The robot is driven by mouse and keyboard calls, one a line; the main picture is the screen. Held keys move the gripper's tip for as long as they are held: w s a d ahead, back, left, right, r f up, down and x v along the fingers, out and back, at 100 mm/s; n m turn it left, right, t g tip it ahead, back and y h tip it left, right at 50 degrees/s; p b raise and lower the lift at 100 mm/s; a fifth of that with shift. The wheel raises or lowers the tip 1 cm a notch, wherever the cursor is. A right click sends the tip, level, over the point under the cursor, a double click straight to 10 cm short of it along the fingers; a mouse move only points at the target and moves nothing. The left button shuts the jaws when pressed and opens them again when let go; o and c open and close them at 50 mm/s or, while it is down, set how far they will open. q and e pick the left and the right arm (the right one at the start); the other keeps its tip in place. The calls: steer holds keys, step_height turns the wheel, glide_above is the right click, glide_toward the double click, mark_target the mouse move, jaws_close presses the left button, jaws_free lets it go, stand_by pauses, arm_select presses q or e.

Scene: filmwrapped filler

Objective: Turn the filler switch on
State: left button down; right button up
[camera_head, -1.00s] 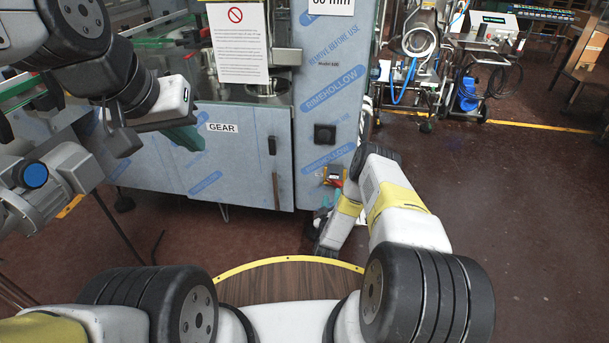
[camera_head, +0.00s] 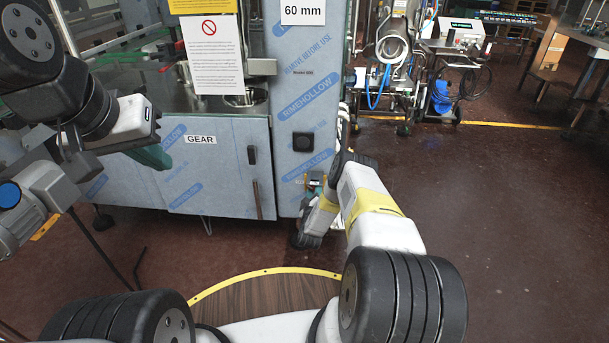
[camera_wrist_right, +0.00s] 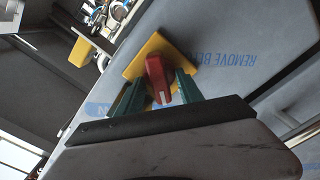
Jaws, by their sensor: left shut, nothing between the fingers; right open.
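The filler switch is a red rotary knob (camera_wrist_right: 158,78) on a yellow plate (camera_wrist_right: 150,55) in the right wrist view. The plate is fixed to the film-wrapped machine panel. My right gripper (camera_wrist_right: 157,84) is open, with one green finger on each side of the red knob. I cannot tell whether the fingers touch it. In the head view my right arm reaches to the cabinet's lower right column, and its gripper and the switch are mostly hidden there. My left gripper (camera_head: 153,156) is shut and empty, in front of the cabinet at the left.
The wrapped cabinet has a GEAR label (camera_head: 200,140), a dark door handle (camera_head: 252,155) and a black square knob (camera_head: 303,142). A paper notice (camera_head: 211,54) hangs above. Hoses and a cart (camera_head: 395,60) stand behind right. Dark red floor is open at right.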

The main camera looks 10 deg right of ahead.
steer(key=shift+c, duration=0.4)
jaws_close()
steer(key=m, duration=1)
steer(key=shift+s+d+m, duration=0.1)
steer(key=shift+m, duration=0.3)
steer(key=shift+o, duration=0.4)
jaws_free()
